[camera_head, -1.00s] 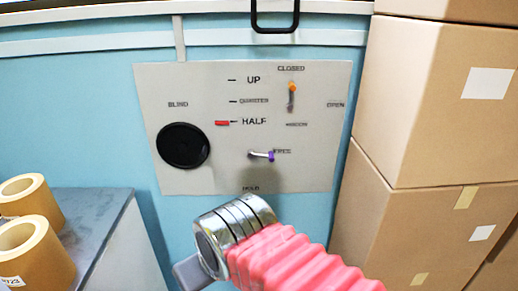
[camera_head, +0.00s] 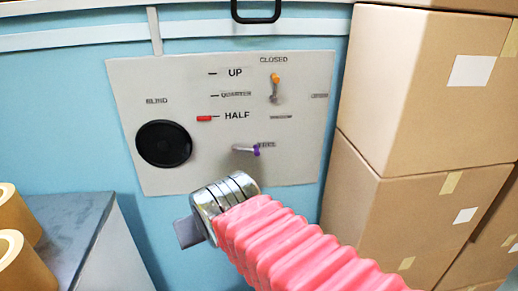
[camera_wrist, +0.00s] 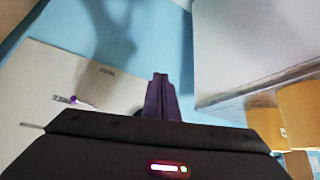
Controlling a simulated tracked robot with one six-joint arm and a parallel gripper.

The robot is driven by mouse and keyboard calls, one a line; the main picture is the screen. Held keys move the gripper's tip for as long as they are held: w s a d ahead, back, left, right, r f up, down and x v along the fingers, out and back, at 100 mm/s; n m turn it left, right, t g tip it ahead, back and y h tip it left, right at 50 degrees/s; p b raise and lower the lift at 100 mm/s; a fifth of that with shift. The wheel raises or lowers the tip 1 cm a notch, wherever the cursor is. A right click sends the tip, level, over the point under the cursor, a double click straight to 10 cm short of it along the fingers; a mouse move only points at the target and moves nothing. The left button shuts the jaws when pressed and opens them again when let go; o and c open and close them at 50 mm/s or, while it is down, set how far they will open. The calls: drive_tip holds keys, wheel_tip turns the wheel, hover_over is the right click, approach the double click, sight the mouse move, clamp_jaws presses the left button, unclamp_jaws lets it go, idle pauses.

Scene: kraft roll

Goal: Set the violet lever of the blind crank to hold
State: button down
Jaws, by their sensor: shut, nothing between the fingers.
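The violet lever (camera_head: 257,150) sits low on the grey panel (camera_head: 180,80). Its arm points right, its violet tip by the label that reads FREE. My gripper (camera_wrist: 160,82) is shut and empty, apart from the lever. In the head view my silver wrist and pink arm sleeve show below the lever and cover the panel's lower edge; the HOLD label is hidden there.
The panel also has an orange-tipped lever (camera_head: 275,78) pointing up to CLOSED, a black disc (camera_head: 163,143) under BLIND, and a red marker (camera_head: 204,118) at HALF. Cardboard boxes (camera_head: 420,90) stand close on the right. A grey-topped bench (camera_head: 70,225) with paper rolls (camera_head: 14,255) is on the left.

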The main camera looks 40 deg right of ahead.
drive_tip(key=w+d+r+m+t+h, duration=0.2)
drive_tip(key=w+d, duration=0.1)
drive_tip(key=d, duration=0.6)
drive_tip(key=w+d+r+m+t+h, duration=0.1)
drive_tip(key=w+d+m+t+h, duration=0.1)
drive_tip(key=d, duration=0.7)
drive_tip(key=w+d+r+m+t+h, duration=0.1)
drive_tip(key=w+d+r+m+h, duration=0.1)
drive_tip(key=d, duration=0.7)
drive_tip(key=shift+w+r+t, duration=0.3)
drive_tip(key=shift+w+t, duration=0.1)
drive_tip(key=shift+w, duration=0.5)
drive_tip(key=shift+w+d, duration=0.1)
drive_tip(key=shift+w, duration=0.05)
drive_tip(key=w+d+f, duration=0.1)
drive_tip(key=w+f, duration=0.1)
drive_tip(key=w+d+f, duration=0.1)
drive_tip(key=w+f, duration=0.1)
drive_tip(key=w, duration=0.1)
drive_tip(key=w+d+f, duration=0.2)
drive_tip(key=w, duration=0.1)
drive_tip(key=shift+w+f, duration=0.15)
drive_tip(key=shift+w, duration=0.1)
drive_tip(key=shift+s+d+f+m, duration=0.1)
drive_tip(key=shift+d+m, duration=0.1)
drive_tip(key=shift+m, duration=0.1)
